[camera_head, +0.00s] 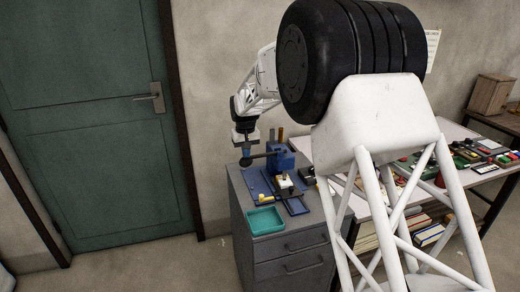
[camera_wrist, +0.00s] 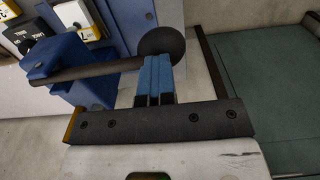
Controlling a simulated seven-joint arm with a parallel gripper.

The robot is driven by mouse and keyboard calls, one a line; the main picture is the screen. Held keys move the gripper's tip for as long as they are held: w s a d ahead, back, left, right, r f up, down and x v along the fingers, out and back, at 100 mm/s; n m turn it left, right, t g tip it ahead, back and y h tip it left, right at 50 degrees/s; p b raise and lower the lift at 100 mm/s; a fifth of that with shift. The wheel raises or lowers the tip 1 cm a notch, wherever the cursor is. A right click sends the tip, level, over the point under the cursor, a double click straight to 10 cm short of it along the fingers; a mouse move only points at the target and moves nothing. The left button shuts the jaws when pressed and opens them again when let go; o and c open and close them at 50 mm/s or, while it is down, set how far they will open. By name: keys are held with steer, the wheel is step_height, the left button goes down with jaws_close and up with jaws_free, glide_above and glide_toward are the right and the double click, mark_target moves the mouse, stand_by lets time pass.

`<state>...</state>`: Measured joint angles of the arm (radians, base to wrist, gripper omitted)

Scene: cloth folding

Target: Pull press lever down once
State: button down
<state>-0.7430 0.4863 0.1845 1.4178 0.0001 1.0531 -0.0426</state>
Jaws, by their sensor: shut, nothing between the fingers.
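The press (camera_head: 281,157) is a blue block on the grey cabinet, and its blue body (camera_wrist: 65,57) also shows in the wrist view. Its lever (camera_wrist: 90,70) is a dark bar that runs sideways from the body to a round dark knob (camera_wrist: 161,41). In the head view the lever (camera_head: 264,155) sticks out to the left, roughly level. My gripper (camera_wrist: 158,62) has its blue fingers shut and empty, with the tips overlapping the knob's near edge. In the head view my gripper (camera_head: 246,157) points down at the lever's left end. I cannot tell whether they touch.
A teal tray (camera_head: 264,220) sits at the front of the grey cabinet (camera_head: 285,252). A blue fixture with a yellow piece (camera_head: 265,197) lies behind it. A workbench (camera_head: 455,133) with many small parts stands to the right. A green door (camera_head: 90,110) is at the left.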

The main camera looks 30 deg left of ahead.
steer(key=shift+r, duration=3.35)
steer(key=shift+d, duration=0.1)
steer(key=shift+d+r, duration=0.15)
steer(key=shift+d, duration=0.05)
steer(key=s+d+r+m, duration=0.15)
steer(key=d+r, duration=0.25)
steer(key=d, duration=0.6)
steer(key=s+d+r+m, duration=0.15)
steer(key=d+r, duration=0.25)
steer(key=d, duration=0.6)
steer(key=s+d+r, duration=0.2)
steer(key=d+r, duration=0.1)
steer(key=d, duration=0.7)
steer(key=s+d+r+m+t, duration=0.1)
steer(key=s+d, duration=0.5)
steer(key=d, duration=0.3)
steer(key=s+d+r+m+t, duration=0.1)
steer(key=s+d+r, duration=0.1)
steer(key=s+d, duration=0.5)
steer(key=s+d+f+m, duration=0.2)
steer(key=s+d+f, duration=0.2)
steer(key=s+d, duration=0.5)
steer(key=s+d+f+m, duration=0.2)
steer(key=s+d+f, duration=0.2)
steer(key=s+d, duration=0.6)
steer(key=s, duration=0.5)
steer(key=shift+d+f+t, duration=0.2)
steer(key=shift+d+t, duration=0.1)
